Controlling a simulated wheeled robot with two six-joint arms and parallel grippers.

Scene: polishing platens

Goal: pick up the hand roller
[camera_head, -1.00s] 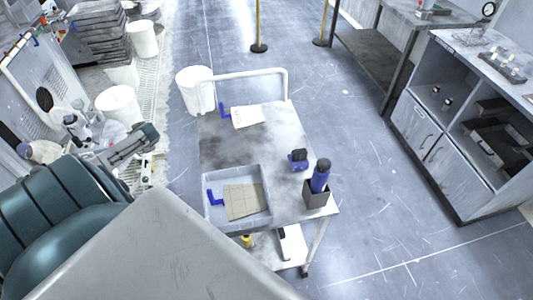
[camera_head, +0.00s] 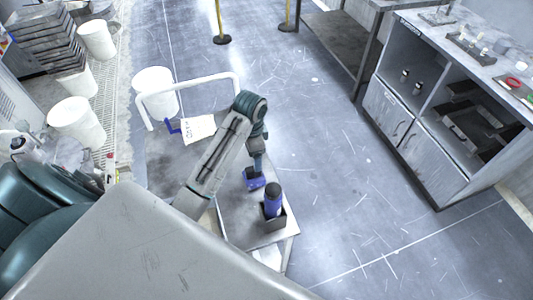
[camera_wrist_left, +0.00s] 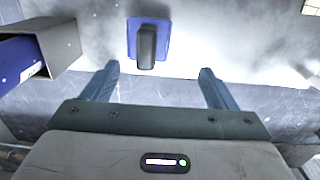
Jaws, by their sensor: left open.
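A blue piece with a dark rounded grip on top (camera_head: 254,183) lies on the cart top; it looks like the hand roller, though I cannot be sure. My left gripper (camera_head: 257,166) hangs close above it in the head view, partly covering it. In the left wrist view my gripper (camera_wrist_left: 160,69) is open and empty. There the blue piece (camera_wrist_left: 133,38) lies beyond the fingertips, left of centre, with its dark grip (camera_wrist_left: 147,46) pointing towards me. No finger visibly touches it. My right gripper is in neither view.
A blue cylinder (camera_head: 273,199) stands in a dark square holder (camera_head: 277,223) beside the blue piece; the holder shows close left in the wrist view (camera_wrist_left: 60,42). The cart (camera_head: 238,219) also carries a white sheet (camera_head: 199,128) by a blue angled item (camera_head: 172,127). My arm hides the cart's middle.

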